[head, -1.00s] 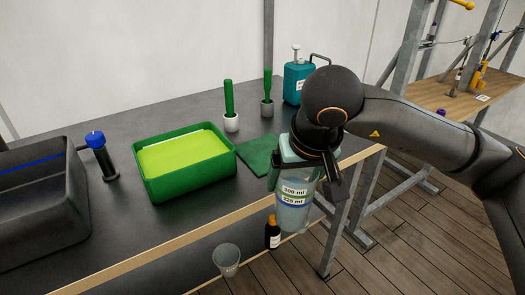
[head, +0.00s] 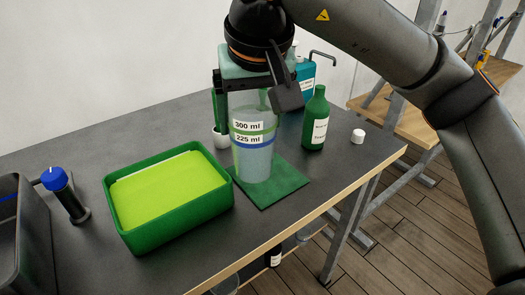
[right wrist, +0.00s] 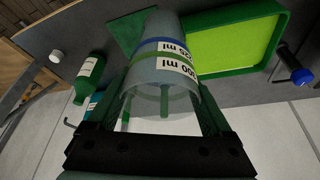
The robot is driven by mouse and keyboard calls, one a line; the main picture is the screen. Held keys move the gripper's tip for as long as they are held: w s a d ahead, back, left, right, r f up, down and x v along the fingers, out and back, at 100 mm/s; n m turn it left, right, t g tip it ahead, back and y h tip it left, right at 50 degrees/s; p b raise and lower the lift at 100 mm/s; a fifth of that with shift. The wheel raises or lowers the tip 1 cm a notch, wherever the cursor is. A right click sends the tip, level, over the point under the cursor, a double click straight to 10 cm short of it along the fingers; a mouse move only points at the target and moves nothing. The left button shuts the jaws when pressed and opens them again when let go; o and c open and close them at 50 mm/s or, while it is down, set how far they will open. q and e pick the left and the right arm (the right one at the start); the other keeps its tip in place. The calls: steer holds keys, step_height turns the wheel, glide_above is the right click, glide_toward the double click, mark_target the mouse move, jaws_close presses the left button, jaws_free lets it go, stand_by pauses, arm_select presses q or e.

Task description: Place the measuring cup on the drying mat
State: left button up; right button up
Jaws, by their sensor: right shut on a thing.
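The measuring cup (head: 250,160) is clear, with a green band marked 300 ml and a blue band marked 225 ml. My right gripper (head: 252,108) is shut on its upper part, one finger on each side. The cup is upright in the head view, its base overlapping the left part of the green drying mat (head: 283,192). I cannot tell whether the base touches the mat. In the right wrist view the cup (right wrist: 165,65) lies between the fingers, with the mat (right wrist: 128,32) beyond it. My left gripper is not in view.
A green tray (head: 165,229) with a yellow-green filling stands left of the mat. A green bottle (head: 316,122) and a white cap (head: 357,136) are behind and right of it. A brush in a white holder (head: 221,138) stands close behind the cup. A blue-capped bottle (head: 66,192) stands at left.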

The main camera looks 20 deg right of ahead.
steer(key=w+d+f, duration=0.5)
steer(key=w+f, duration=0.6)
steer(key=f, duration=0.1)
steer(key=shift+d+f, duration=0.2)
steer(key=shift+d, duration=0.15)
steer(key=shift+w, duration=0.1)
steer(key=shift+f, duration=0.2)
steer(key=o, duration=1.5)
steer(key=shift+r, duration=0.1)
